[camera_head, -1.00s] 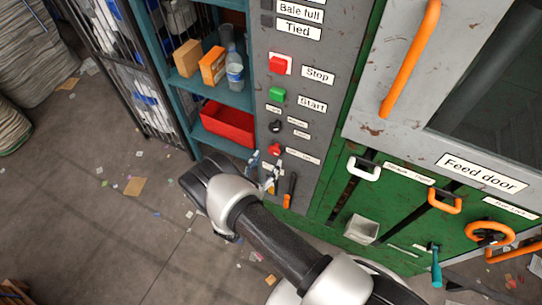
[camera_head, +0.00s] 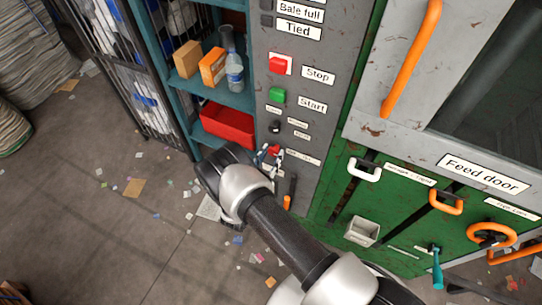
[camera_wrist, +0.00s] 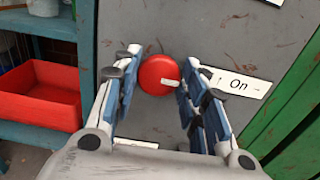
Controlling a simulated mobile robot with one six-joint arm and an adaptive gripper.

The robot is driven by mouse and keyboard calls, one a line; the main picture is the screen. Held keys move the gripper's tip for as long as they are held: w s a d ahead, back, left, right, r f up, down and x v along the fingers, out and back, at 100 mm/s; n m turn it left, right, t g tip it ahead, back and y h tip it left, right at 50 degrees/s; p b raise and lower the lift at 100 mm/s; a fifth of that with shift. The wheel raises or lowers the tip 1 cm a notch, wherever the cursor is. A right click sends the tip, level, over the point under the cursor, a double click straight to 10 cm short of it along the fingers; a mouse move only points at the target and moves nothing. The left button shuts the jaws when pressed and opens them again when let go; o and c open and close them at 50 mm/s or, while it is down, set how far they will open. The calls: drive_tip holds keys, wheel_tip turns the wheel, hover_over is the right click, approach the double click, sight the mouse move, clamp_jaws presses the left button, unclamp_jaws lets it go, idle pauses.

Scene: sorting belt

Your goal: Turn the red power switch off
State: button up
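The red power switch (camera_wrist: 158,76) is a round red knob on the grey control panel (camera_wrist: 200,20). Its white mark points right, toward the "On" label (camera_wrist: 238,84). My gripper (camera_wrist: 160,68) is open, with one finger on each side of the knob in the wrist view. I cannot tell whether the fingers touch it. In the head view the red switch (camera_head: 275,149) shows just past my fingertips (camera_head: 268,155), low on the panel. My wrist hides part of the panel below it.
Above the switch are a black selector knob (camera_head: 275,127), a green Start button (camera_head: 277,95) and a red Stop button (camera_head: 278,65). A tool with an orange end (camera_head: 287,202) hangs below. A shelf with a red bin (camera_head: 228,126) stands left, the green baler (camera_head: 400,200) right.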

drive_tip(key=c, duration=0.5)
drive_tip(key=shift+o, duration=0.2)
drive_tip(key=shift+n+b, duration=0.3)
drive_tip(key=shift+b, duration=0.05)
drive_tip(key=n+b, duration=0.2)
drive_tip(key=n, duration=0.1)
drive_tip(key=shift+f, duration=0.15)
drive_tip(key=n+b, duration=0.1)
drive_tip(key=n, duration=0.3)
drive_tip(key=shift+a+n+b, duration=0.1)
drive_tip(key=shift+n+b, duration=0.2)
drive_tip(key=shift+b, duration=0.1)
drive_tip(key=n+b, duration=0.1)
drive_tip(key=n, duration=0.4)
drive_tip(key=shift+w+a+f+b, duration=0.1)
drive_tip(key=shift+b, duration=0.2)
drive_tip(key=n, duration=0.4)
drive_tip(key=shift+b, duration=0.3)
drive_tip(key=shift+n, duration=0.5)
